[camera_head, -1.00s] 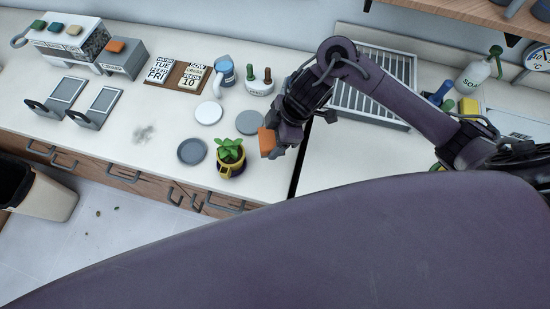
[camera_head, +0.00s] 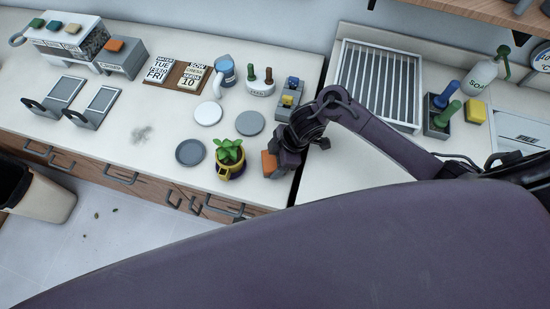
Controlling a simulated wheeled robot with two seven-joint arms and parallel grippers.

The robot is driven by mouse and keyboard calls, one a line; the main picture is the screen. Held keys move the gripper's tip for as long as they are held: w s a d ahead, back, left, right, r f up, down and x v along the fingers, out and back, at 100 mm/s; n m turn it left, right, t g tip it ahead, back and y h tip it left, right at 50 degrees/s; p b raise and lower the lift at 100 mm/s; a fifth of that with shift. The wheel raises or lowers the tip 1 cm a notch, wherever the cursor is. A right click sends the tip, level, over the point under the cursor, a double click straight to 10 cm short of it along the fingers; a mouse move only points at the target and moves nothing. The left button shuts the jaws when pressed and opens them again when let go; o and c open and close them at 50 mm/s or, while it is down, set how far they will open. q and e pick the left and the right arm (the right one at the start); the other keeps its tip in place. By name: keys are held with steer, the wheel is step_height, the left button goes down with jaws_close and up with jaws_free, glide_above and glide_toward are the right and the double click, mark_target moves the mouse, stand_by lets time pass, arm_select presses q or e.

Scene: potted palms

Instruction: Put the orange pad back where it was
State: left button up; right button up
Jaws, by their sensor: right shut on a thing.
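An orange pad (camera_head: 268,164) is at the tip of my right gripper (camera_head: 277,165), which is shut on it. Pad and gripper are near the front edge of the counter, right of the potted plant (camera_head: 229,158) in its yellow and dark pot. I cannot tell whether the pad touches the counter. Another orange pad (camera_head: 115,45) sits on a grey box (camera_head: 122,62) at the back left. My left gripper is not in view.
Plates lie near the plant: a white one (camera_head: 208,113), a grey one (camera_head: 250,123) and a dark one (camera_head: 190,152). A drying rack (camera_head: 378,84) and a soap bottle (camera_head: 480,77) stand at the right. The counter ahead of the rack is partly clear.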

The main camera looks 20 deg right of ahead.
steer(key=o, duration=1)
steer(key=shift+f, duration=0.1)
steer(key=shift+c, duration=0.2)
steer(key=p+v, duration=0.1)
steer(key=v, duration=1.1)
steer(key=shift+s+a, duration=0.1)
